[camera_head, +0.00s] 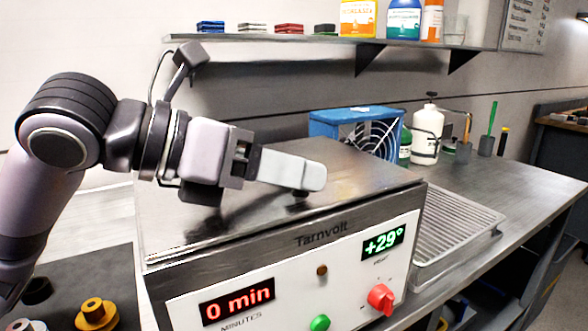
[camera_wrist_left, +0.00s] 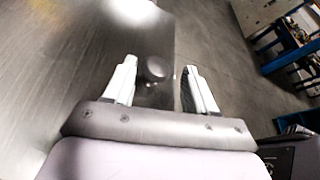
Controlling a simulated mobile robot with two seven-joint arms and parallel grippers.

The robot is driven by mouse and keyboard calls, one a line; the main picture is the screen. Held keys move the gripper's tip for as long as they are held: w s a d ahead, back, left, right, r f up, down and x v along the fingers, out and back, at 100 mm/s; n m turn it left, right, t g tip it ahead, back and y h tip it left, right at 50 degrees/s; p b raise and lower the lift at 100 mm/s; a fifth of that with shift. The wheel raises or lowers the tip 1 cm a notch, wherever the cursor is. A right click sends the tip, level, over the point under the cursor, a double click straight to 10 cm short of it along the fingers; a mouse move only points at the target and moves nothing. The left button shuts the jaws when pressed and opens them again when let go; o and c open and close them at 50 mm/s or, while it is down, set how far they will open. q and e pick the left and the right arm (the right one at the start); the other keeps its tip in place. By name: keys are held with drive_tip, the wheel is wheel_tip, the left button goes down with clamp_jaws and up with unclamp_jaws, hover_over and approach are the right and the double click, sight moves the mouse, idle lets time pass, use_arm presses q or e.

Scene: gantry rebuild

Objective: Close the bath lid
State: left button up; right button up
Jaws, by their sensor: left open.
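The bath (camera_head: 322,238) is a steel box marked Tarnvolt, with a white front panel. Its flat metal lid (camera_head: 365,176) lies over the top and looks down, nearly level; I cannot tell whether a small gap stays at its edge. A dark round knob (camera_wrist_left: 155,68) on the lid shows between my left gripper's fingers in the left wrist view. In the head view the finger mostly hides it. My left gripper (camera_head: 312,177) reaches across the lid from the left, open, with its fingers (camera_wrist_left: 159,72) apart and empty. My right gripper is not in view.
The panel has a 0 min display (camera_head: 237,301), a +29° display (camera_head: 383,241), a red knob (camera_head: 381,298) and a green button (camera_head: 320,323). A blue fan box (camera_head: 338,123) and a white bottle (camera_head: 427,133) stand behind. A drain rack (camera_head: 455,225) lies to the right.

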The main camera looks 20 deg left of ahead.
use_arm(q)
drive_tip(key=v, duration=0.5)
drive_tip(key=shift+s+a, duration=0.15)
drive_tip(key=shift+s+a+r, duration=0.25)
drive_tip(key=shift+s+a, duration=0.05)
drive_tip(key=shift+s, duration=0.05)
